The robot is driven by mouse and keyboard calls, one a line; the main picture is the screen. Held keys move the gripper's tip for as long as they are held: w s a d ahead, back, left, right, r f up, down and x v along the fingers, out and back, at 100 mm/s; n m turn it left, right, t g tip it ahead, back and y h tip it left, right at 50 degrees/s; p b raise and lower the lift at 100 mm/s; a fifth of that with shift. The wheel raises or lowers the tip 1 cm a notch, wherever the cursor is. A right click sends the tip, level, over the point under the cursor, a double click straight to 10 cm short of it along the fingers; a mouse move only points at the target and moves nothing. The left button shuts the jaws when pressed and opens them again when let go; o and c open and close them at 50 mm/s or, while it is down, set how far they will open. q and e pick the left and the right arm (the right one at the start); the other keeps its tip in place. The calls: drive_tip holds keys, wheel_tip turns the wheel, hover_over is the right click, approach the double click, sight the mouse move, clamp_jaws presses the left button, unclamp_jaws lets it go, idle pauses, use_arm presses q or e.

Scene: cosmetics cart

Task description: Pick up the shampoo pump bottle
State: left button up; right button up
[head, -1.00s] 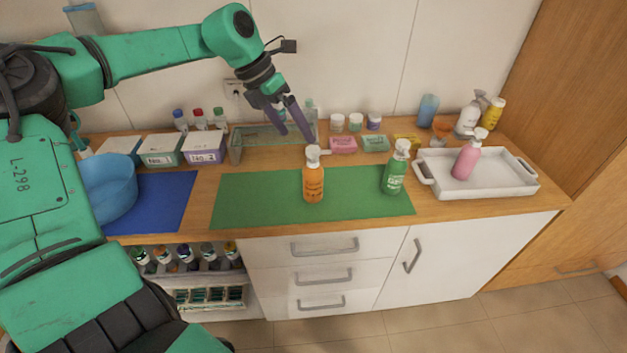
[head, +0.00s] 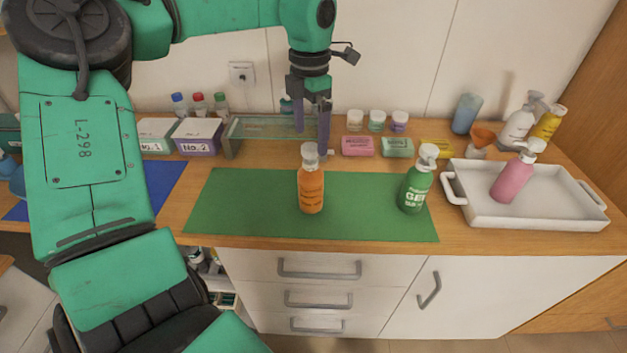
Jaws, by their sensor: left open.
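An orange pump bottle (head: 311,190) with a pale pump head stands upright on the green mat (head: 255,208). Its label is too small to read surely. A green pump bottle (head: 415,188) marked GEL stands at the right of the mat. A pink pump bottle (head: 513,178) stands in the white tray (head: 545,214). My left gripper (head: 312,140) is open and empty, its fingers pointing down, just above or behind the orange bottle's pump in the picture. I cannot tell whether they touch. My right gripper is not in view.
Behind the mat are a glass-like bin (head: 262,130), small jars (head: 377,121), a pink box (head: 358,146) and a green box (head: 397,148). A purple-fronted box (head: 197,137) stands at left. More bottles (head: 519,124) stand at back right. The mat between the bottles is clear.

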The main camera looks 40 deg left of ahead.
sight(309, 161)
use_arm(q)
drive_tip(key=f+p, duration=0.1)
drive_tip(key=f, duration=0.2)
drive_tip(key=f+p, duration=0.1)
drive_tip(key=f, duration=0.1)
drive_tip(key=f+p, duration=0.1)
drive_tip(key=f, duration=0.2)
drive_tip(key=shift+w+a+f, duration=0.1)
drive_tip(key=shift+a+f, duration=0.15)
drive_tip(key=shift+f, duration=0.1)
drive_tip(key=shift+w+f, duration=0.1)
drive_tip(key=shift+f, duration=0.2)
drive_tip(key=shift+r, duration=0.1)
clamp_jaws()
